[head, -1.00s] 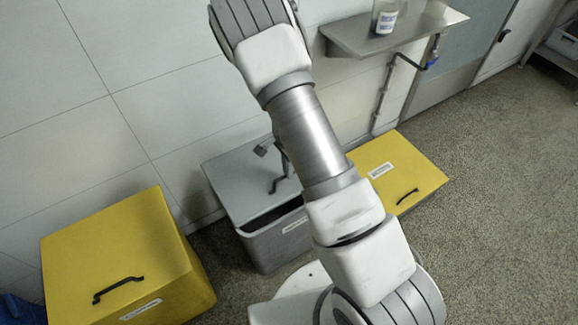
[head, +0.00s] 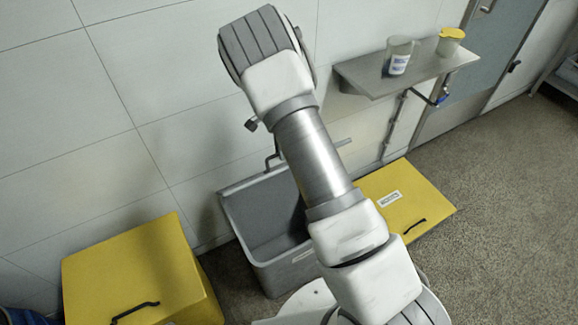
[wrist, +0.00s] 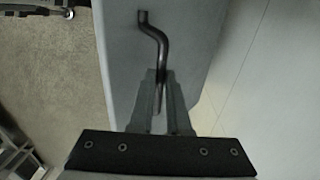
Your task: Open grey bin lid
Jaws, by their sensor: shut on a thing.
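The grey bin (head: 285,275) stands against the wall between two yellow bins in the head view, and its empty inside shows. Its lid is raised, seen nearly edge-on at the back and partly hidden by my arm. The dark bent lid handle (head: 271,158) shows just left of my arm. In the wrist view the grey lid (wrist: 117,70) fills the middle, with the handle (wrist: 152,27) on it. My gripper (wrist: 161,76) is shut on the lower part of this handle. The gripper is mostly hidden behind my arm in the head view.
A closed yellow bin (head: 140,265) stands at left and another (head: 405,205) at right. A metal wall shelf (head: 400,72) above right carries a labelled clear container (head: 397,57) and a yellow-lidded one (head: 450,42). The floor at right is open.

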